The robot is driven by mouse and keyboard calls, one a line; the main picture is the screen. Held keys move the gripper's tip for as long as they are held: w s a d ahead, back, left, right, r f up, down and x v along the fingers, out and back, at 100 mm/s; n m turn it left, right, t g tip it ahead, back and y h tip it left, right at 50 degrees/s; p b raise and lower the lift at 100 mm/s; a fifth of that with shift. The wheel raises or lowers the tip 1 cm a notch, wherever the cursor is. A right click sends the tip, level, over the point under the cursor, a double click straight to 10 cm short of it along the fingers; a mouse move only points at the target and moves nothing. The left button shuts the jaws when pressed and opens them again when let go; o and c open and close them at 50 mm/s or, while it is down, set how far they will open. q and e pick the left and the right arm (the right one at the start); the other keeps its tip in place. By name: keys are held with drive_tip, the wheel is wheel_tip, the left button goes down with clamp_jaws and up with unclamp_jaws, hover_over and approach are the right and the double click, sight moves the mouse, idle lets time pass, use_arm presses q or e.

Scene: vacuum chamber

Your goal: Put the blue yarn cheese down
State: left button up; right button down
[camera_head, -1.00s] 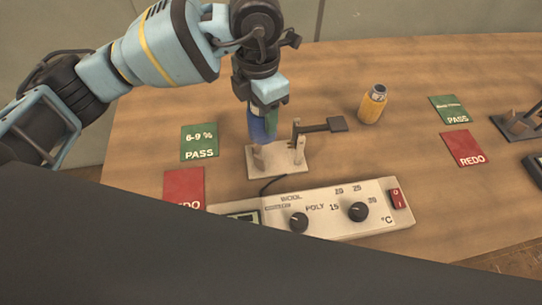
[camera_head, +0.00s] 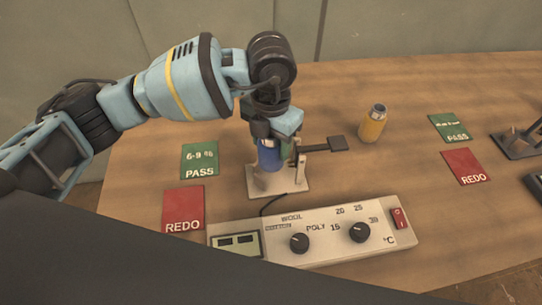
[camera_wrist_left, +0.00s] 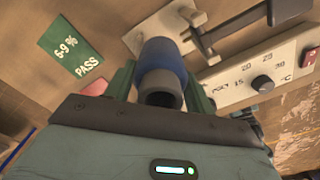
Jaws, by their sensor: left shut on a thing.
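The blue yarn cheese (camera_head: 269,156) is upright between the fingers of my left gripper (camera_head: 277,150), over the left part of a small cream stand (camera_head: 293,188) with posts and a dark lever. In the left wrist view the blue yarn cheese (camera_wrist_left: 163,62) shows its grey tube end toward me, and my left gripper (camera_wrist_left: 163,85) has a green finger on each side of it. Whether the cheese touches the stand cannot be told. My right gripper is not in view.
A cream meter box (camera_head: 320,232) with knobs and a red switch lies in front of the stand. Green PASS (camera_head: 200,160) and red REDO (camera_head: 184,209) cards lie at left, with another pair at right. A yellow yarn cheese (camera_head: 372,124) stands behind right. Table between is clear.

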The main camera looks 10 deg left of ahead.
use_arm(q)
drive_tip(key=shift+f, duration=2.5)
drive_tip(key=shift+f, duration=0.15)
drive_tip(key=o, duration=1)
drive_tip(key=shift+o, duration=0.2)
wheel_tip(320, 180, up, 12)
